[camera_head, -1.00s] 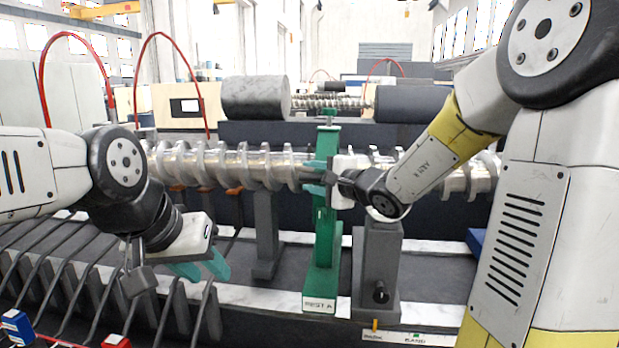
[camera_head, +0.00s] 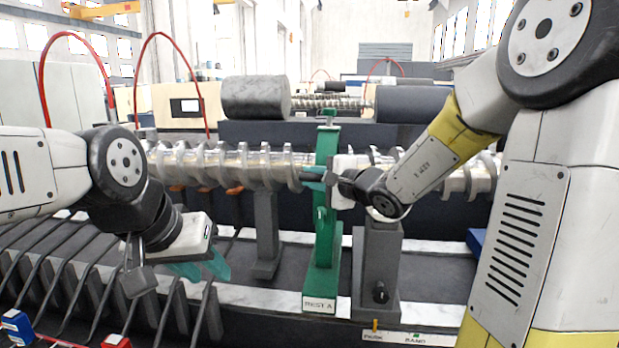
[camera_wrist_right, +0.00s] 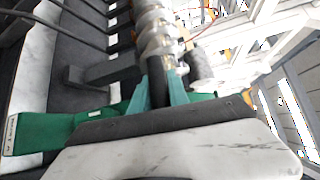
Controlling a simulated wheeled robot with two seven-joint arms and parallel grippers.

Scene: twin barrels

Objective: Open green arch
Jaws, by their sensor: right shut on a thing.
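The green arch (camera_head: 322,240) stands upright on a base marked REST A, at the middle of the head view. Its upper part crosses in front of the silver screw (camera_head: 215,165). My right gripper (camera_head: 313,179) is at the arch's upper front and is shut on a dark handle. In the right wrist view, the dark handle (camera_wrist_right: 157,80) lies between the teal fingertips. Green parts of the arch (camera_wrist_right: 50,132) show there on the left. My left gripper (camera_head: 202,270) is open and empty, low at the left, apart from the arch.
A grey stand (camera_head: 377,270) is just right of the arch. Bent dark bars (camera_head: 80,275) fill the lower left, below my left arm. A blue block (camera_head: 476,241) lies right of the stand. Big grey cylinders (camera_head: 255,97) are behind the screw.

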